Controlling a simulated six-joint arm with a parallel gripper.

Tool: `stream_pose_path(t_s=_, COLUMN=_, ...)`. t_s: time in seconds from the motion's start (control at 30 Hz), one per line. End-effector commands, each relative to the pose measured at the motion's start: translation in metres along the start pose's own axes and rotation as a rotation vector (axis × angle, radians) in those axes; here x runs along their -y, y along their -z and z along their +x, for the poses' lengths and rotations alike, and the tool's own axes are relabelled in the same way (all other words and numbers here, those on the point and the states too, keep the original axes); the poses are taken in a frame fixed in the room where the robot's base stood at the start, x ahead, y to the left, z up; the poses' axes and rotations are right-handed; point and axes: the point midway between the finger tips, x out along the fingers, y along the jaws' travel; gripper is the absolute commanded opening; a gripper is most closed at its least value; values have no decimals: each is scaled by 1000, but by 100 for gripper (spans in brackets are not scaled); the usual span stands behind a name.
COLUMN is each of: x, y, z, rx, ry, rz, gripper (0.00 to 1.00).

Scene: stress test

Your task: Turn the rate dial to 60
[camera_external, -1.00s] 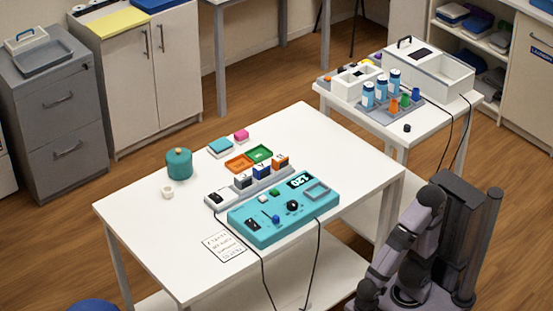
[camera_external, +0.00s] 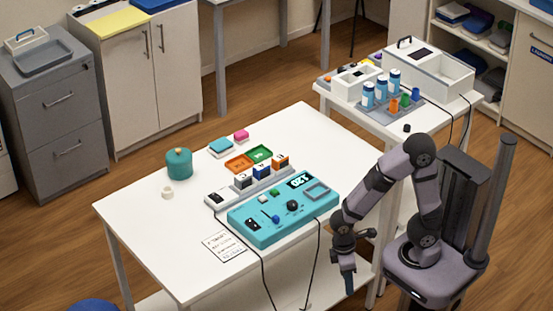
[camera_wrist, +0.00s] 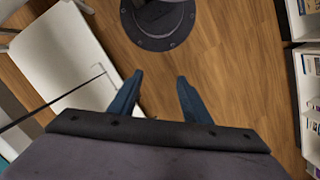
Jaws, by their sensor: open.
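A teal control box (camera_external: 283,212) lies on the white table. Which control is the rate dial is too small to tell. My gripper (camera_external: 356,258) hangs beside the table's right front edge, pointing down, apart from the box. In the wrist view my gripper (camera_wrist: 160,88) has its two blue fingers spread, with nothing between them and wood floor below.
Behind the box stand several small blocks on a grey rack (camera_external: 262,181), with orange (camera_external: 239,164) and green (camera_external: 258,153) trays beyond. A printed card (camera_external: 223,246) lies front left. Black cables hang over the front edge. A second table (camera_external: 440,115) with bottles stands behind my arm.

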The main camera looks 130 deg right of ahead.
Motion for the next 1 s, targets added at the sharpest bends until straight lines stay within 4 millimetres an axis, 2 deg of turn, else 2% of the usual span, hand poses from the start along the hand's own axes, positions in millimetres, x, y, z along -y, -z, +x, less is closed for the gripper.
stream_pose_path(t_s=0.03, x=-12, y=1, z=-29, rx=5, ry=8, rz=55, gripper=44)
stream_pose_path(t_s=0.27, x=-69, y=19, z=-91, rx=2, ry=41, rz=273, gripper=44)
stream_pose_path(t_s=0.53, x=-154, y=44, z=-157, rx=-32, ry=66, rz=521, gripper=44)
stream_pose_path(t_s=0.63, x=-189, y=62, z=-178, rx=-62, ry=66, rz=615, gripper=44)
stream_pose_path(t_s=0.77, x=-212, y=96, z=-192, rx=-114, ry=56, rz=681, gripper=44)
stream_pose_path(t_s=0.9, x=-232, y=124, z=-228, rx=-183, ry=49, rz=771, gripper=44)
stream_pose_path(t_s=0.97, x=-235, y=127, z=-237, rx=-184, ry=54, rz=827, gripper=44)
stream_pose_path(t_s=1.0, x=-232, y=122, z=-235, rx=-161, ry=60, rz=861, gripper=44)
